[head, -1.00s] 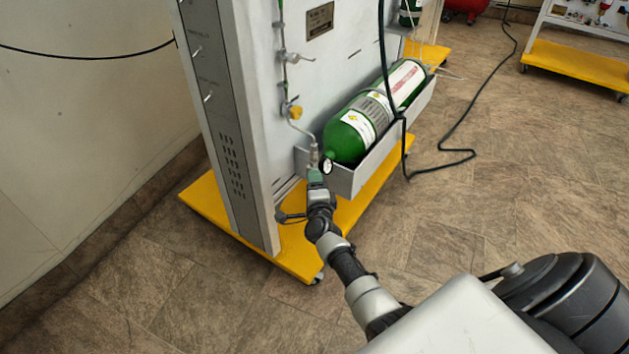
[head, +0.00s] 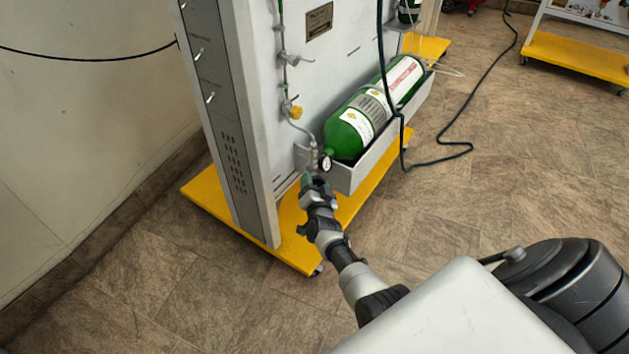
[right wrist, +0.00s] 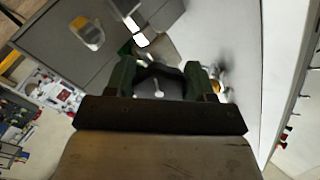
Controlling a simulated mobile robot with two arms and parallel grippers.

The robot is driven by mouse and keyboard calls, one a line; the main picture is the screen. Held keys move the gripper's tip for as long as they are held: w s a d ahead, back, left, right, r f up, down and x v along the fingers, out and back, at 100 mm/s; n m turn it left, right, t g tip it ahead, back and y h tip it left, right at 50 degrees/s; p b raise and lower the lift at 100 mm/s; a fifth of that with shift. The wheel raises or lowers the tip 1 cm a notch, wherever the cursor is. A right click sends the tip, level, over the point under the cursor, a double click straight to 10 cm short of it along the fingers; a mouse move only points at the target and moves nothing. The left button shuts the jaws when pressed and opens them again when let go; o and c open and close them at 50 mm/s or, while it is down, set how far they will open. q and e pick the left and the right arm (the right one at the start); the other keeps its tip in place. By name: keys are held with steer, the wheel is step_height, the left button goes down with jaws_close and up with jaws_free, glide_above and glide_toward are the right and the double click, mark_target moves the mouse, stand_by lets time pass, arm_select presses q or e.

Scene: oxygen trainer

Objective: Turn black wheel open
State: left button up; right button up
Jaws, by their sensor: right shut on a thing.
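The green oxygen cylinder (head: 350,133) lies in a grey tray on the side of the trainer. A small round gauge (head: 325,163) sits at its valve end. My right gripper (head: 307,180) is at that end, just below and left of the gauge, and hides the black wheel there in the head view. In the right wrist view, my right gripper's green fingers (right wrist: 158,66) are closed around a dark part between them, which looks like the black wheel (right wrist: 160,73). Its outline is partly hidden by the fingers. My left gripper is not in view.
The grey trainer panel (head: 345,60) stands on a yellow base (head: 295,252). A yellow knob (head: 296,112) and thin pipes are above the gripper. A black hose (head: 381,60) hangs past the cylinder onto the floor.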

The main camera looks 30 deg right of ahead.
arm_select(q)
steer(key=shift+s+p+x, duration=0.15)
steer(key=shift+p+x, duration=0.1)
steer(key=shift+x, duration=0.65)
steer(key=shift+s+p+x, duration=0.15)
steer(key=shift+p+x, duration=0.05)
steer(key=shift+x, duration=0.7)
arm_select(e)
steer(key=shift+f+n, duration=0.15)
steer(key=shift+n, duration=2.05)
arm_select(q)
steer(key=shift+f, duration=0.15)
arm_select(e)
steer(key=o, duration=0.9)
steer(key=shift+d, duration=0.1)
steer(key=shift+s, duration=0.1)
steer(key=shift+s, duration=0.15)
arm_select(q)
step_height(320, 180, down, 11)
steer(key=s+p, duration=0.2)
steer(key=p, duration=0.1)
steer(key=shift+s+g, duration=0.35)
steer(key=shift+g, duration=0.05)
arm_select(e)
steer(key=shift+v, duration=5.25)
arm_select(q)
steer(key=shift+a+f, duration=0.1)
